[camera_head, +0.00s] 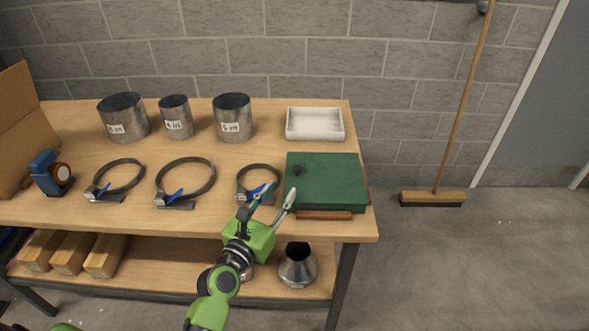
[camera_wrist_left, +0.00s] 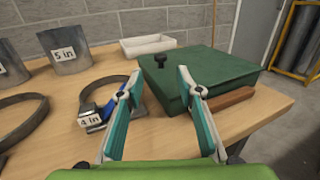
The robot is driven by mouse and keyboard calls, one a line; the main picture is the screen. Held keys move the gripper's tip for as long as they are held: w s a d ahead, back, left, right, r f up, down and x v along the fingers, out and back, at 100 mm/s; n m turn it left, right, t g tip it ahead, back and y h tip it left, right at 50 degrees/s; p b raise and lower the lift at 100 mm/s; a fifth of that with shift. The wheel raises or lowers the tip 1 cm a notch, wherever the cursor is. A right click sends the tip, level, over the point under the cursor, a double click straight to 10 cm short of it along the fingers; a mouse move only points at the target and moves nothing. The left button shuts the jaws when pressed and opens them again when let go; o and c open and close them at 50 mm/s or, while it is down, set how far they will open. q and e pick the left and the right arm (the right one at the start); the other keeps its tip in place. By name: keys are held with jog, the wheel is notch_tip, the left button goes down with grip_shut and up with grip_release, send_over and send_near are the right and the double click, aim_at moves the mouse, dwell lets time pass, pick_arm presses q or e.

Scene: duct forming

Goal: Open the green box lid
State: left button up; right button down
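The green box (camera_head: 327,184) sits at the right end of the wooden table with its lid closed. A small black knob (camera_head: 296,170) stands on the lid near its left side. The box also shows in the left wrist view (camera_wrist_left: 205,72), with the knob (camera_wrist_left: 160,60) at its near left. My left gripper (camera_head: 279,194) is open and empty, in front of the box's left front corner. In the left wrist view, its teal and white fingers (camera_wrist_left: 155,85) are spread apart just short of the box. My right gripper is not in view.
A clamp ring (camera_head: 258,182) lies just left of the box, with two more rings further left. A wooden handle (camera_head: 324,215) lies along the box's front. A white tray (camera_head: 314,124) stands behind it. Metal duct cylinders (camera_head: 232,118) stand at the back. A broom (camera_head: 433,198) leans on the wall.

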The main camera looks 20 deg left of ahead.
aim_at(295, 170)
pick_arm(q)
jog(key=w, duration=0.6)
jog(key=w+d, duration=0.1)
jog(key=w, duration=0.3)
jog(key=shift+p, duration=0.3)
jog(key=shift+c, duration=0.3)
grip_shut()
